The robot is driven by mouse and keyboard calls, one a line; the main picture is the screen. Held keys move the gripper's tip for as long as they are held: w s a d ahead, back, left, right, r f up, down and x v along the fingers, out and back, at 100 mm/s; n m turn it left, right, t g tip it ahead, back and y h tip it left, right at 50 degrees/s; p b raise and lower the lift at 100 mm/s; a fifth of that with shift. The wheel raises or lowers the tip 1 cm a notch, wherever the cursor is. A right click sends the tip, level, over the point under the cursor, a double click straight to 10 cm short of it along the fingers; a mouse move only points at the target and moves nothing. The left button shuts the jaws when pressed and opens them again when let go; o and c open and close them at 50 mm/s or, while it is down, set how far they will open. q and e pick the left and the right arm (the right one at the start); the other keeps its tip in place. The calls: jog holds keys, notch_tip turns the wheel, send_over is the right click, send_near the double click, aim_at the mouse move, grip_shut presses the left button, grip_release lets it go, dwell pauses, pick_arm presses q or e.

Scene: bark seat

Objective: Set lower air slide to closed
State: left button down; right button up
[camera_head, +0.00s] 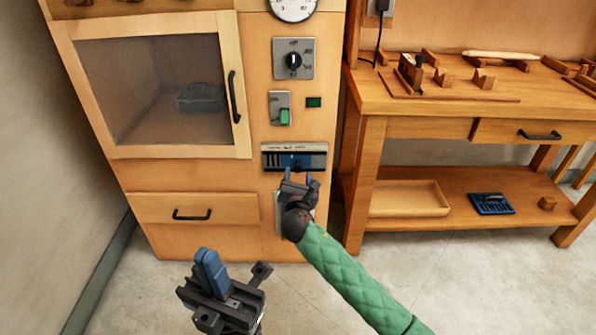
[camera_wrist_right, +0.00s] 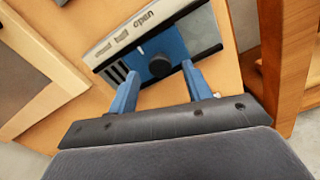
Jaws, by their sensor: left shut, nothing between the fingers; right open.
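An air slide (camera_head: 270,161), a wide plate with a printed pale top strip, dark slots at its left and a blue part, is on the cabinet front. In the right wrist view the slide (camera_wrist_right: 205,38) shows a round dark knob (camera_wrist_right: 160,66) near its middle and printing that reads like "open". My right gripper (camera_head: 298,172) is open just in front of the slide. Its blue fingers stand on either side of the knob in the wrist view; I cannot tell whether they touch it. My left gripper (camera_head: 207,252) is shut and empty, low in front of the cabinet.
Above the slide are a green switch (camera_head: 285,117), a rotary dial (camera_head: 294,61) and a gauge (camera_head: 293,8). A glazed door (camera_head: 238,98) and a drawer (camera_head: 235,208) are at left. A workbench (camera_head: 395,104) with tools stands close at right. Floor in front is clear.

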aim_at(298, 170)
jog(key=shift+w+b, duration=0.3)
jog(key=shift+w, duration=1.7)
grip_shut()
